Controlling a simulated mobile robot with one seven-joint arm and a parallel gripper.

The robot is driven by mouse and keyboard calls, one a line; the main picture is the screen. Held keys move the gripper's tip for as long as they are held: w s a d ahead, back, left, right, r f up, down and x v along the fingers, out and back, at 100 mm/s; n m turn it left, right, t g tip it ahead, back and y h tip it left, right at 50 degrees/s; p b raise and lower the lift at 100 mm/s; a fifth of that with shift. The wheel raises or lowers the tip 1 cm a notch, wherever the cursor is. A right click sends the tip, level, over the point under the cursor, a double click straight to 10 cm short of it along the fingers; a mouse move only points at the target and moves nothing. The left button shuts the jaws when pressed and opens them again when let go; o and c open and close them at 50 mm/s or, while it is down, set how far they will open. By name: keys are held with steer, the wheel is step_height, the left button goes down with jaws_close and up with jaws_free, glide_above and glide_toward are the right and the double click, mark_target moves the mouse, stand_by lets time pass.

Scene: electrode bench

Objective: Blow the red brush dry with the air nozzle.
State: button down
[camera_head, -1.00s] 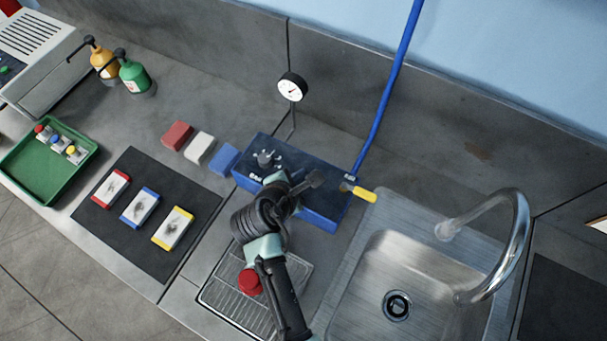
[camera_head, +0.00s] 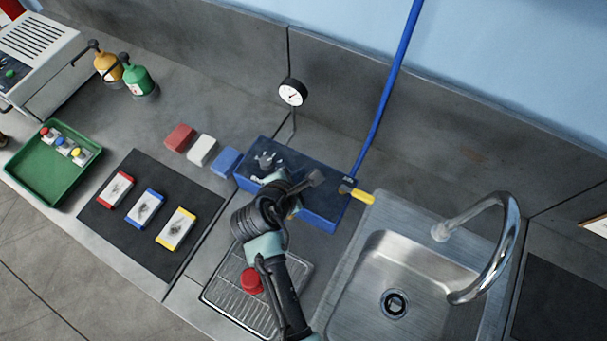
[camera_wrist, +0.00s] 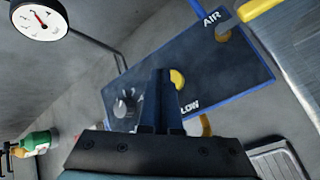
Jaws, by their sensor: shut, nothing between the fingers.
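A red round-topped thing (camera_head: 251,281), perhaps the red brush, stands on the wire drain rack (camera_head: 222,290); my arm partly hides it. A blue box (camera_head: 320,216) marked AIR carries a dark knob (camera_wrist: 125,104), a yellow button-like part (camera_wrist: 178,78) and a curved yellow piece (camera_wrist: 206,124), perhaps the nozzle. A yellow handle (camera_head: 358,194) sticks out at its right end by the blue hose (camera_head: 382,110). My gripper (camera_head: 316,177) is above the box. In the wrist view its fingers (camera_wrist: 161,72) are shut and empty, beside the yellow button; touching cannot be told.
A metal sink (camera_head: 440,267) with an arched tap (camera_head: 508,225) is to the right. A pressure gauge (camera_head: 293,92) stands behind the box. Left are coloured blocks, a dark mat (camera_head: 150,249) with three smudged pads, and a green tray (camera_head: 37,181).

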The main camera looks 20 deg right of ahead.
step_height(320, 180, up, 5)
steer(key=p, duration=0.5)
steer(key=shift+r+p, duration=0.1)
steer(key=shift+p, duration=0.2)
steer(key=shift+w, duration=0.1)
stand_by(0.7)
